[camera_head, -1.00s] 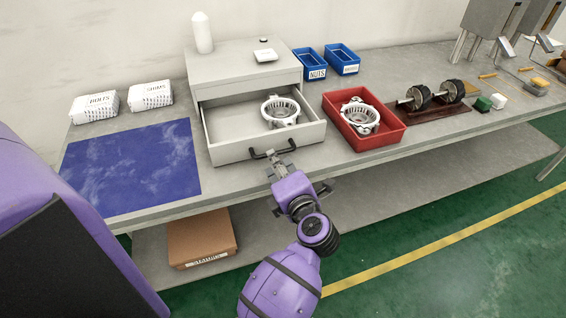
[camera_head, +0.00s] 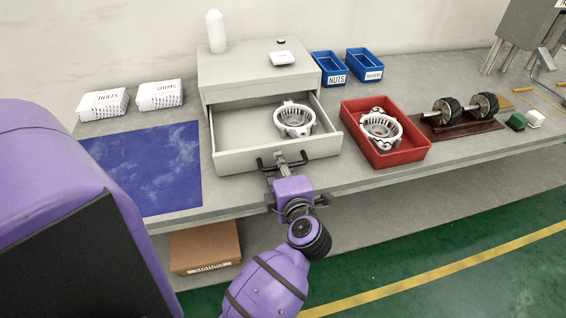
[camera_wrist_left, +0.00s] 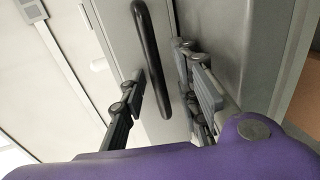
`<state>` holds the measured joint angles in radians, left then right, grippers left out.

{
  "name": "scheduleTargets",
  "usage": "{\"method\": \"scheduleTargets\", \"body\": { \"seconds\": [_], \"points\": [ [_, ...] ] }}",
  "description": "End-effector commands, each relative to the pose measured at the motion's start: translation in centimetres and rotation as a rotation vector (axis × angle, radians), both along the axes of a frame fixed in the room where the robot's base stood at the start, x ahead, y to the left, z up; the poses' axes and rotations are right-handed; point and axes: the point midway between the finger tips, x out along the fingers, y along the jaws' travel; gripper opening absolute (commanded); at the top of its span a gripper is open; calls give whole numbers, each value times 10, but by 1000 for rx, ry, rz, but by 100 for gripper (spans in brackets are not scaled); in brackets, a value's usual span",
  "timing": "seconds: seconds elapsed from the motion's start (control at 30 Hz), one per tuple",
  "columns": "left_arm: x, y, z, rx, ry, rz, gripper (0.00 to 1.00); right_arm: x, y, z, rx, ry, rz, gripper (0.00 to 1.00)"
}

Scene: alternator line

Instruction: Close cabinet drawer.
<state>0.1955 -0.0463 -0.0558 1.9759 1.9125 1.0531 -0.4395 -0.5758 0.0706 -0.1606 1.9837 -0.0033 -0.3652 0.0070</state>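The grey cabinet (camera_head: 255,70) stands on the bench with its drawer (camera_head: 240,160) pulled out. A silver ring-shaped housing (camera_head: 294,119) lies inside the drawer, toward its right side. A black bar handle (camera_head: 266,164) is on the drawer front and also shows in the left wrist view (camera_wrist_left: 147,45). My left gripper (camera_head: 284,160) is at the handle. In the left wrist view my left gripper (camera_wrist_left: 163,98) has its fingers apart, one on each side of the handle bar, with gaps visible. My right gripper is not in view.
A red bin (camera_head: 424,148) with another housing stands right of the drawer, close to it. A blue mat (camera_head: 150,170) lies to the left. Blue bins (camera_head: 329,72) stand right of the cabinet. A white bottle (camera_head: 216,32) and a small white item stand on the cabinet.

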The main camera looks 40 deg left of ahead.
Motion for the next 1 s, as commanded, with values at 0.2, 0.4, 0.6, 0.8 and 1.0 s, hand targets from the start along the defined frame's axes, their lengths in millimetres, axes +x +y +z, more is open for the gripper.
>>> {"method": "scheduleTargets", "body": {
  "seconds": [0.2,0.4,0.6,0.8,1.0],
  "points": [
    [0,0,1,0,-1,0,27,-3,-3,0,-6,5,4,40],
    [0,0,1,0,-1,0,1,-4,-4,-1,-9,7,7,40],
    [0,0,1,0,-1,0,0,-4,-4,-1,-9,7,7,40],
    [1,0,1,0,-1,0,0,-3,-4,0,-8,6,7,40],
    [12,0,2,1,-2,-1,0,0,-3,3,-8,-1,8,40]
  ]
}}
